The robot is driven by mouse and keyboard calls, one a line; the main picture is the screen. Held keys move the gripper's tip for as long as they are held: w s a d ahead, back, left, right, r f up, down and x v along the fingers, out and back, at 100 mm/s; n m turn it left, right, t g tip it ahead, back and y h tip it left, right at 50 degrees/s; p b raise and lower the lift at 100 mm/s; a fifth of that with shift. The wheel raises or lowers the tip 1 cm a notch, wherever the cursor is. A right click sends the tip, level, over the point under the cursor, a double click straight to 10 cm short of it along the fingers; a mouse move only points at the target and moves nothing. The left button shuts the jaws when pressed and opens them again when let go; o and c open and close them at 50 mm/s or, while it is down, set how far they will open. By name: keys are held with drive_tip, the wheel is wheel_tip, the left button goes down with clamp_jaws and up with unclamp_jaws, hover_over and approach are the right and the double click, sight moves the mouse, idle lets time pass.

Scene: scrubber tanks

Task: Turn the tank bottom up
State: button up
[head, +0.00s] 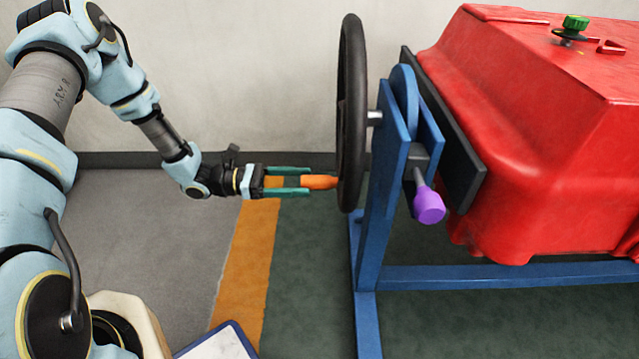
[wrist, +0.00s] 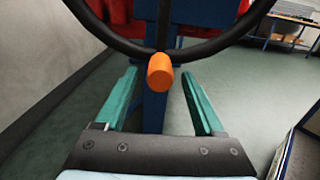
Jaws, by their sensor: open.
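A red tank (head: 545,130) sits in a blue stand (head: 368,240), with a green cap (head: 575,24) on its top face. A black handwheel (head: 351,110) stands upright on the stand's left side. An orange handle (head: 322,182) sticks out from the wheel's lower rim towards my gripper; it also shows in the wrist view (wrist: 160,72). A purple knob (head: 429,206) is on the stand below the pivot. My gripper (head: 305,182) is open, its green fingers on either side of the handle's near end. In the wrist view the handle is between the fingertips, apart from both.
A grey wall (head: 250,70) runs behind. An orange floor stripe (head: 248,260) lies below my gripper. A blue-edged white board (head: 222,343) is at the bottom. A workbench (wrist: 290,32) stands far right in the wrist view. Floor between is clear.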

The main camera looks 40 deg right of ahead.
sight(319, 182)
drive_tip(key=shift+x, duration=2.55)
clamp_jaws()
